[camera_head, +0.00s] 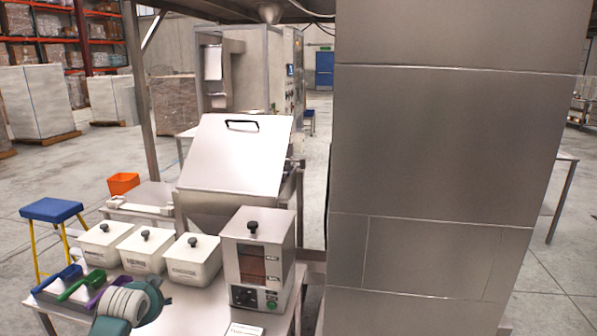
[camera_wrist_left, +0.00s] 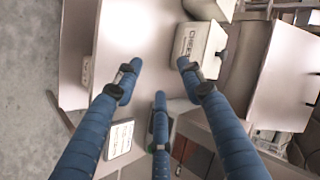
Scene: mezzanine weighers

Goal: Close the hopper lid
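The hopper lid (camera_head: 235,155) is a flat steel panel in the middle of the head view, with a dark handle (camera_head: 242,125) close to its upper edge. It slopes upward away from me above the steel hopper body (camera_head: 230,213). Its handle edge is the high one, so it appears raised, but the hopper mouth is hidden behind it. My left gripper (camera_wrist_left: 160,76) has its blue fingers spread and empty above the table in the left wrist view. In the head view only part of my left arm shows at the bottom, well short of the lid. My right gripper is out of view.
Three white lidded bins (camera_head: 145,250) and a steel weigher with a display (camera_head: 257,258) stand on the table (camera_head: 195,305) before the hopper. Coloured scoops (camera_head: 80,285) lie at left. A large steel cabinet (camera_head: 440,150) blocks the right. A blue stool (camera_head: 52,211) stands left.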

